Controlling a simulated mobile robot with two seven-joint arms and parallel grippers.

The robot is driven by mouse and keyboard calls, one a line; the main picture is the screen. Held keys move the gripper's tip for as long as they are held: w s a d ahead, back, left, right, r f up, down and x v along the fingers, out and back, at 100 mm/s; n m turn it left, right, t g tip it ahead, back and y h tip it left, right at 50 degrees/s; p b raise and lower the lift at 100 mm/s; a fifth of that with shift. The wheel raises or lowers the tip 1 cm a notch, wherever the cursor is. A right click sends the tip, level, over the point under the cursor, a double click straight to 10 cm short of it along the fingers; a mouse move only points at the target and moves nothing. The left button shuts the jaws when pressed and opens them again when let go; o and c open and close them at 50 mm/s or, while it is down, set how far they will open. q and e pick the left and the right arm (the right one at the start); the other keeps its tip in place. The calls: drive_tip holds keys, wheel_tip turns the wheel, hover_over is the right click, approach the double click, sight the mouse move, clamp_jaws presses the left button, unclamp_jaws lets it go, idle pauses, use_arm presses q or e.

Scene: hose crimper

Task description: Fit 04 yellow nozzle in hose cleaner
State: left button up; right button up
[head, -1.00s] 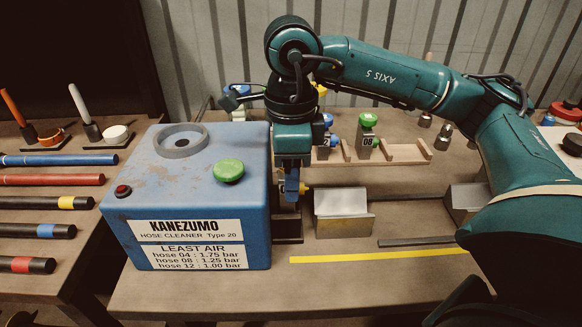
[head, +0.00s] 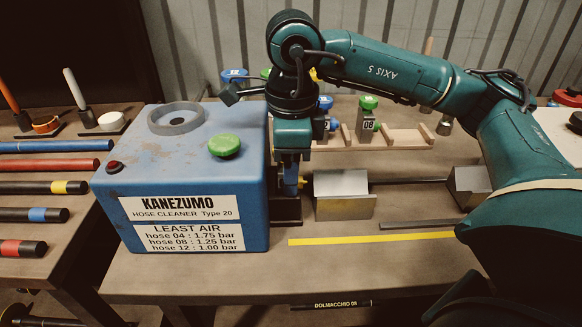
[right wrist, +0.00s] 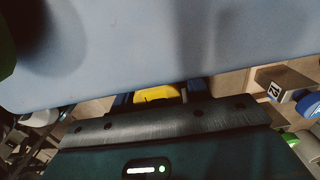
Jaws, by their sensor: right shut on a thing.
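The blue hose cleaner (head: 200,165) stands on the bench left of centre in the head view, with a grey ring and a green button on top. My right gripper (head: 290,188) points down close beside its right side. In the right wrist view the yellow nozzle (right wrist: 157,94) lies between the blue fingers, near the blue housing (right wrist: 130,45). The gripper hides most of the nozzle, and I cannot tell whether it touches the cleaner. My left gripper is not in view.
A metal block (head: 343,190) stands right of the gripper, with a rod running to another block (head: 470,188). A wooden rack (head: 400,138) behind holds nozzles, including a green-topped 08. A yellow strip (head: 370,239) lies in front. Hoses (head: 45,165) lie on the left bench.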

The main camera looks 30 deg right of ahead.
drive_tip(key=shift+s+a+f, duration=0.1)
drive_tip(key=shift+s+f, duration=0.05)
drive_tip(key=shift+f, duration=0.4)
drive_tip(key=shift+s+a+f, duration=0.1)
drive_tip(key=shift+s+f, duration=0.05)
drive_tip(key=shift+f, duration=0.35)
drive_tip(key=o, duration=1.1)
drive_tip(key=shift+f, duration=0.1)
drive_tip(key=shift+o, duration=0.2)
drive_tip(key=r+p, duration=0.1)
drive_tip(key=r, duration=0.4)
drive_tip(key=r+p, duration=0.1)
drive_tip(key=r, duration=0.9)
drive_tip(key=shift+w+d+r+p, duration=0.1)
drive_tip(key=shift+d+r+p, duration=0.15)
drive_tip(key=shift+d+p, duration=0.15)
